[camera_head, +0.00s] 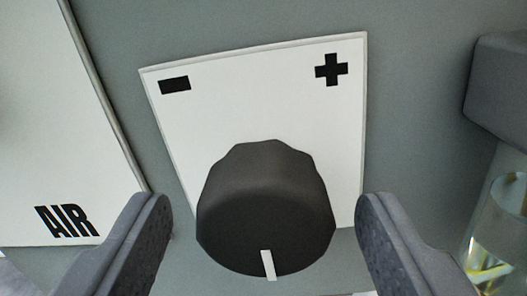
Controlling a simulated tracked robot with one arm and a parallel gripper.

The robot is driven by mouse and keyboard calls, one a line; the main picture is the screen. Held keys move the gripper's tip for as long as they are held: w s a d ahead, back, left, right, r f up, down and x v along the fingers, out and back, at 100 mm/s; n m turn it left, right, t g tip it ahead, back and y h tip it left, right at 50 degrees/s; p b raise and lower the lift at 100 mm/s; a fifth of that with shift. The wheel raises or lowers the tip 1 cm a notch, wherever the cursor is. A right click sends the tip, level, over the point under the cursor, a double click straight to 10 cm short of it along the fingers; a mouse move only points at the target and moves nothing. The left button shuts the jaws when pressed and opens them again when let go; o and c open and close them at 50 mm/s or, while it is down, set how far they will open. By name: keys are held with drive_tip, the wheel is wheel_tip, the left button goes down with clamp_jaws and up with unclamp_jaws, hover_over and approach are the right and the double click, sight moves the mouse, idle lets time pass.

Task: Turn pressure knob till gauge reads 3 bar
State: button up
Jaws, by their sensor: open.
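The pressure knob (265,205) is a dark, ridged knob with a white pointer line at the lower edge of its face. It sits on a white plate (250,100) marked with a black minus at upper left and a black plus at upper right. My gripper (268,225) is open, one finger on each side of the knob, with a visible gap on both sides. No gauge face shows in this view.
A white panel lettered AIR (65,150) is at the left. A dark grey block (500,90) with a clear glass-like cylinder (500,225) below it is at the right. The grey wall around the plate is bare.

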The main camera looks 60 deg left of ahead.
drive_tip(key=shift+x, duration=1)
drive_tip(key=c, duration=1)
drive_tip(key=shift+o, duration=0.2)
drive_tip(key=shift+d, duration=0.4)
drive_tip(key=shift+a, duration=0.3)
drive_tip(key=shift+a+r+n, duration=0.1)
drive_tip(key=shift+n, duration=0.3)
drive_tip(key=n+p, duration=0.1)
drive_tip(key=n, duration=0.2)
drive_tip(key=shift+n, duration=0.4)
drive_tip(key=shift+a+n, duration=0.15)
drive_tip(key=shift+n, duration=1.85)
drive_tip(key=shift+s, duration=0.15)
